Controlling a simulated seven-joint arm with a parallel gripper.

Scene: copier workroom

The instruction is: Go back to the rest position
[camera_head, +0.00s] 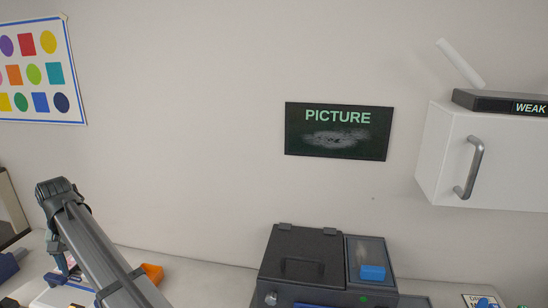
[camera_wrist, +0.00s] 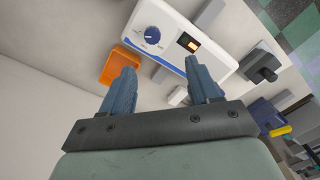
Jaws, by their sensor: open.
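My gripper (camera_wrist: 160,76) shows in the wrist view with its two blue-grey fingers spread apart and nothing between them. Beyond the fingertips is a white device (camera_wrist: 172,28) with a blue knob and a small lit display. An orange tray (camera_wrist: 119,66) lies beside that device, past the left finger. In the head view my arm rises from the bottom edge at the lower left and bends down at its top. The gripper's fingers are not clearly made out there. No marker for a rest position shows.
A black machine (camera_head: 300,258) with a blue block (camera_head: 372,272) on its right part stands on the counter. The orange tray (camera_head: 152,272) is just right of my arm. A white wall cabinet (camera_head: 500,150) hangs at the right. The wall space between is clear, apart from a PICTURE sign (camera_head: 337,131).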

